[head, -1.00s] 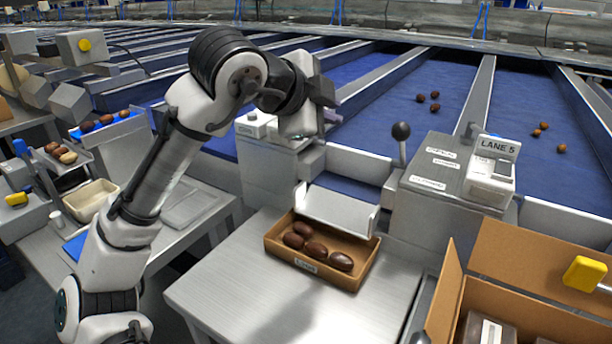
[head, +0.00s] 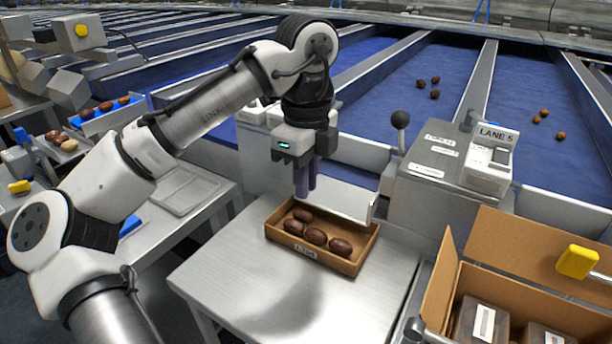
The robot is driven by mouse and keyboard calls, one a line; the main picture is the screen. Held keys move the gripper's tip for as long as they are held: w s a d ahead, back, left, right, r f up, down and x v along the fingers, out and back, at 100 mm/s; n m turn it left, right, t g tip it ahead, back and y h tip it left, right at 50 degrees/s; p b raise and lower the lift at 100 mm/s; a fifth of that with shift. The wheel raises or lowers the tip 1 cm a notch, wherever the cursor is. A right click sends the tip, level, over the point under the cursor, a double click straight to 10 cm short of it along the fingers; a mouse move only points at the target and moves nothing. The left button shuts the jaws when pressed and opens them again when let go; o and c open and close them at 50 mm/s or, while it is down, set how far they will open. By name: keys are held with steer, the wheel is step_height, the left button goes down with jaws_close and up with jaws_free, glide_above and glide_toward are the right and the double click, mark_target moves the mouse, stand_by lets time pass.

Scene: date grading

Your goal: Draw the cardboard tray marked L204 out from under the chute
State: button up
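The open brown cardboard tray (head: 345,266) stands on a steel table at the foot of the chute (head: 352,201). Its front label (head: 306,251) is small and seems to read L204. Several dark dates (head: 315,236) lie in it. The chute's lip hangs over the tray's back edge. My gripper (head: 305,196) points down, with its dark fingertips over the back left part of the tray, in front of the chute's left side. The fingers look close together from this angle, and their gap is hard to judge. Nothing shows between them. I cannot tell whether they touch the tray.
The steel table (head: 235,285) is bare in front and left of the tray. An open carton (head: 510,251) with packs stands at the right. A control box marked LANE 5 (head: 440,178) and a black-knobbed lever (head: 400,120) stand behind, right of the chute.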

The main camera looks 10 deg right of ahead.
step_height(320, 180, down, 14)
steer(key=shift+r, duration=0.15)
stand_by(0.3)
jaws_close()
